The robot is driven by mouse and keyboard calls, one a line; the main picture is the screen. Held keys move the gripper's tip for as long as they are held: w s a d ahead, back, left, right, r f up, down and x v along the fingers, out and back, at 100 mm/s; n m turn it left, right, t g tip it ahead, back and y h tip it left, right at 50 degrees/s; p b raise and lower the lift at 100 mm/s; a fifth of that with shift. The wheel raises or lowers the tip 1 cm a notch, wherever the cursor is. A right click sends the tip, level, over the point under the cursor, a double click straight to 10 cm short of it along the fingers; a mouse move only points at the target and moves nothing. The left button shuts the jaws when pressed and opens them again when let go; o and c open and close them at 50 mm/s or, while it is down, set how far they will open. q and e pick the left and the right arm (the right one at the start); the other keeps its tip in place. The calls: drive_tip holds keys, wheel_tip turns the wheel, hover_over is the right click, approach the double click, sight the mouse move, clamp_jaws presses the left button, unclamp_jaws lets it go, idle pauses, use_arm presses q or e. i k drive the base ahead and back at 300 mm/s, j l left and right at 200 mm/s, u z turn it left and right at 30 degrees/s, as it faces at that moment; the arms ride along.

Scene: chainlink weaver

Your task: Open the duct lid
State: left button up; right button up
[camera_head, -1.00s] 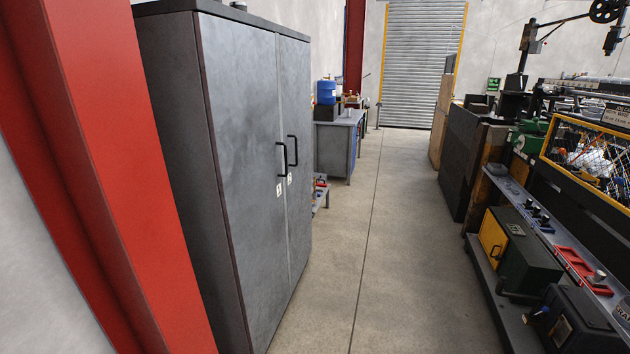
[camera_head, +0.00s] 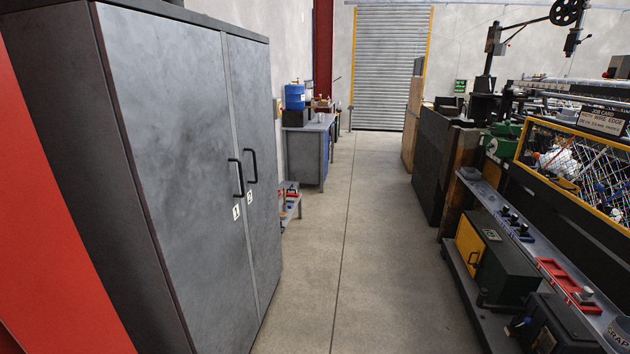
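No duct lid can be made out for certain in the head view. Neither of my grippers is in view. On the right stands the weaving machine, with a yellow-framed mesh guard (camera_head: 575,168) and a grey shelf (camera_head: 540,250) along its side. Below the shelf is a dark green box with a yellow front (camera_head: 495,258). A black box (camera_head: 555,325) sits to its right at the bottom edge, partly cut off.
A tall grey cabinet (camera_head: 180,130) with two shut doors, labelled 1 and 2, stands close on the left beside a red post (camera_head: 45,250). A workbench (camera_head: 310,140) stands beyond it. The concrete aisle (camera_head: 370,250) is clear up to the roller shutter (camera_head: 393,70).

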sight(286, 187)
drive_tip(key=i+l+z, duration=0.1)
drive_tip(key=i+z, duration=0.2)
drive_tip(key=i, duration=3.3)
drive_tip(key=i+l, duration=0.1)
drive_tip(key=i, duration=1.3)
drive_tip(key=i+u, duration=0.1)
drive_tip(key=i, duration=1.35)
